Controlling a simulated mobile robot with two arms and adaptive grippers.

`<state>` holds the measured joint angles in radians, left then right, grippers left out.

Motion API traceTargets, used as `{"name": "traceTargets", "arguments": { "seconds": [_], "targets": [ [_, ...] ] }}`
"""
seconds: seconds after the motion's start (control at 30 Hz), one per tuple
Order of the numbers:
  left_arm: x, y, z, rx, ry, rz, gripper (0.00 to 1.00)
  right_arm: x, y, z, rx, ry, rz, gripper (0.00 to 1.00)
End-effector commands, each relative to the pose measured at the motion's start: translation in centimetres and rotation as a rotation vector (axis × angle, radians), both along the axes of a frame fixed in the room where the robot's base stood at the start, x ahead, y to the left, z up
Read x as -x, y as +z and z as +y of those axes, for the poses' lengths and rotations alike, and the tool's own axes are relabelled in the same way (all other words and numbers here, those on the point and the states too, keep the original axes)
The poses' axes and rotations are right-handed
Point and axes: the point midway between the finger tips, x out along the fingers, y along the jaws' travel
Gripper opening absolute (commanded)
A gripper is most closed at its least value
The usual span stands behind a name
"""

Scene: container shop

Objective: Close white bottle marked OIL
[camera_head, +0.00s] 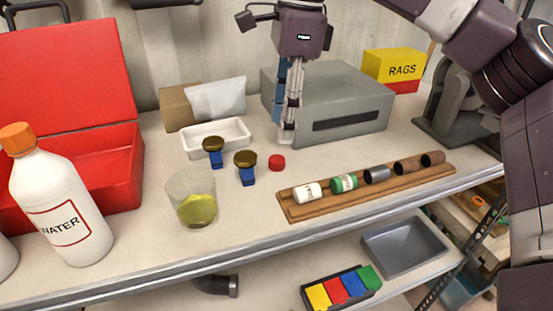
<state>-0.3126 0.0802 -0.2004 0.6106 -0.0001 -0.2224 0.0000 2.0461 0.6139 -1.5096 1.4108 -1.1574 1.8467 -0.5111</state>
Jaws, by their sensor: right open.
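No bottle with a readable OIL mark shows. A small white bottle (307,192) lies on its side at the left end of the wooden rack (370,190); its marking is too small to read. A small red cap (276,162) sits on the bench in front of the grey box. My right gripper (287,134) points down in front of the grey box, above and slightly right of the red cap. It is open and appears empty. A white rounded thing (6,258) is cut off at the left edge. My left gripper is not in view.
A large white WATER bottle (62,210) with an orange cap stands at left by the red toolbox (70,75). A glass of yellow liquid (192,198), two brown-topped blue stamps (246,166), a white tray (216,137) and a grey box (340,105) share the bench.

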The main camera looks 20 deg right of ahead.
Motion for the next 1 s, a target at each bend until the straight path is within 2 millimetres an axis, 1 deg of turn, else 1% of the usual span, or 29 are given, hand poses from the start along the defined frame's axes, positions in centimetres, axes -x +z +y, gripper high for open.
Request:
{"name": "traceTargets", "arguments": {
  "seconds": [0.13, 0.2, 0.3, 0.47, 0.53, 0.7, 0.8, 0.9, 1.0],
  "targets": [
    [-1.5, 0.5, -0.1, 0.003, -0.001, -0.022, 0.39, 0.0, -1.7, 0.1, 0.002, -0.002, 0.004, 0.43],
    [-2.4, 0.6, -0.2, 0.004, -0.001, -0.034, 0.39, 0.0, -2.1, 0.2, 0.001, -0.001, 0.002, 0.43],
    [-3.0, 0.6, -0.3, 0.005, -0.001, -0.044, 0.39, 0.0, -2.2, 0.2, 0.0, -0.001, 0.001, 0.43],
    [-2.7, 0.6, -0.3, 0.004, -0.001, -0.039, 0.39, 0.0, -2.2, 0.2, 0.001, -0.001, 0.001, 0.43],
    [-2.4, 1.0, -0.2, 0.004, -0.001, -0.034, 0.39, 0.1, -2.6, 0.2, 0.002, -0.001, 0.004, 0.43],
    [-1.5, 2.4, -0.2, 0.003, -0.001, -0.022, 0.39, 0.3, -5.0, 0.5, 0.003, 0.002, 0.006, 0.43],
    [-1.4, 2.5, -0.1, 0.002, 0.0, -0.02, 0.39, 0.2, -6.4, 0.7, 0.002, 0.0, 0.003, 0.43],
    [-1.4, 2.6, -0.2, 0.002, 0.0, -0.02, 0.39, 0.2, -7.2, 0.8, 0.002, -0.001, 0.002, 0.43],
    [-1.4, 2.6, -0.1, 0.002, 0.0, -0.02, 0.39, 0.1, -7.4, 0.9, 0.0, -0.001, 0.001, 0.43]
  ]
}}
